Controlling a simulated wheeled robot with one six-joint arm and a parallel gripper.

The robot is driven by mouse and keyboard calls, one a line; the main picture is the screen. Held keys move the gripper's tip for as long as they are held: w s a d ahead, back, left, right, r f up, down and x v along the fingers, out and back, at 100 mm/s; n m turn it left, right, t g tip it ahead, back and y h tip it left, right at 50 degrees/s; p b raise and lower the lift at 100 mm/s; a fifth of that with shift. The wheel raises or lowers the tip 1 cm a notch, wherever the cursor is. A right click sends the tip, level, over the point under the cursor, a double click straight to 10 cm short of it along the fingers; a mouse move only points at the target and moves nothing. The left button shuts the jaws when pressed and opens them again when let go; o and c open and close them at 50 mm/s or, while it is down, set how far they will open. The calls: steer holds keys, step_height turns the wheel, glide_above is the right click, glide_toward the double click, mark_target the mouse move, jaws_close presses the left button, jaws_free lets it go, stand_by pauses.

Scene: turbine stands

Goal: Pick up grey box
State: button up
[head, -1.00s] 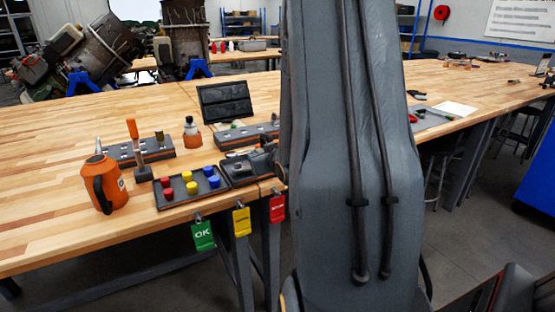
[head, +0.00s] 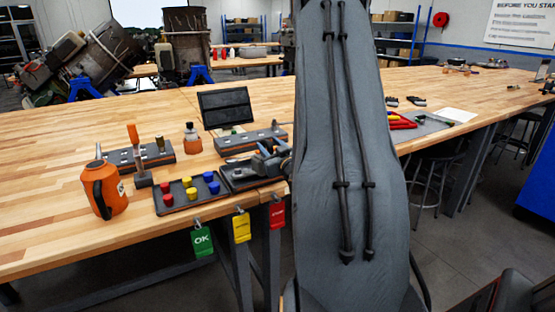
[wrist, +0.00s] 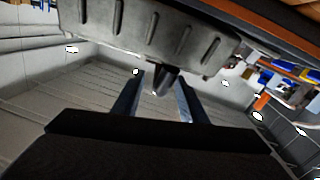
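A large grey ribbed box-like thing (wrist: 150,30) fills the top of the wrist view; I take it for the grey box, though only part of it shows. A short dark piece (wrist: 166,76) sticks out from it between the fingertips. My gripper (wrist: 155,88) is open, its two bluish fingers on either side of that piece; contact cannot be made out.
The long wooden bench (head: 60,160) crosses the head view. On it are an orange can (head: 104,190), a tray of coloured pieces (head: 182,205), a black screen (head: 225,107) and red tools (head: 401,121). Tags hang from its front edge. Open floor (head: 460,240) lies at right.

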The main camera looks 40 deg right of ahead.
steer(key=shift+x, duration=0.85)
steer(key=shift+c, duration=0.3)
jaws_close()
steer(key=shift+d+r, duration=0.1)
steer(key=shift+r, duration=0.05)
steer(key=shift+r, duration=0.1)
steer(key=shift+r+b, duration=0.8)
steer(key=shift+r, duration=4.1)
